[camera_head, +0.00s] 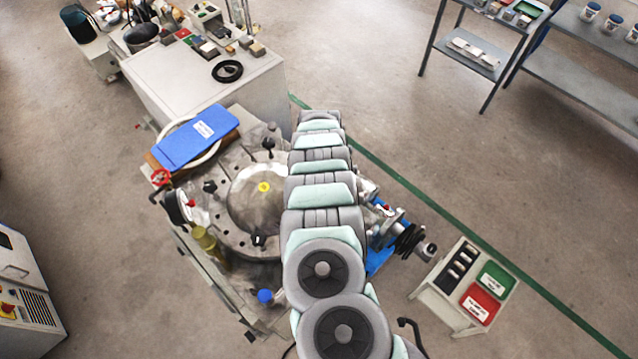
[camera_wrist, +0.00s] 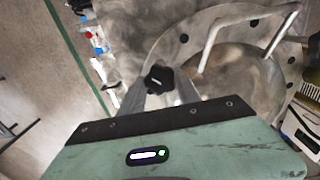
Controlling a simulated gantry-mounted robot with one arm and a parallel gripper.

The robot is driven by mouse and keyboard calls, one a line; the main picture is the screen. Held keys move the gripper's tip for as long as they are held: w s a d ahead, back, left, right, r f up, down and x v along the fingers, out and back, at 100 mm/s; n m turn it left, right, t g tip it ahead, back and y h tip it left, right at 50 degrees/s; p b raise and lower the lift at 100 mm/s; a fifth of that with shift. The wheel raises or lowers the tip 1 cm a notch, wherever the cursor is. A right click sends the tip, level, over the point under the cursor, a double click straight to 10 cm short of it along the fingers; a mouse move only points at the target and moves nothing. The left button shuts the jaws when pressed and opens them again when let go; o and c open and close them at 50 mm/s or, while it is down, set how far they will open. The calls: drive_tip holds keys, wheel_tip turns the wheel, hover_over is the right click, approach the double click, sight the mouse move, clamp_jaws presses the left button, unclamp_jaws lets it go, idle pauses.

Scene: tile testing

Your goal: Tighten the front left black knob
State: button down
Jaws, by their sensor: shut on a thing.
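In the wrist view a black star-shaped knob (camera_wrist: 158,79) sits between the two grey fingers of my gripper (camera_wrist: 160,88), which is shut on it. The knob is beside the round metal lid (camera_wrist: 240,75), which has a bent metal handle. In the head view the lid (camera_head: 250,205) of the testing machine shows black knobs around it: one at the back (camera_head: 268,146), one at the left (camera_head: 210,187) and one at the front (camera_head: 258,240). My arm hides the lid's right side, and my gripper is hidden there.
A blue case (camera_head: 190,138) lies at the machine's back left. A white cabinet (camera_head: 205,90) with a black ring (camera_head: 227,71) stands behind. A small cart (camera_head: 465,285) with red and green bins is at right. A metal shelf (camera_head: 585,85) stands at far right. Open floor lies between.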

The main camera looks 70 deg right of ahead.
drive_tip(key=c, duration=0.9)
unclamp_jaws()
drive_tip(key=shift+o, duration=0.2)
wheel_tip(320, 180, up, 11)
drive_tip(key=shift+f, duration=0.15)
idle(0.4)
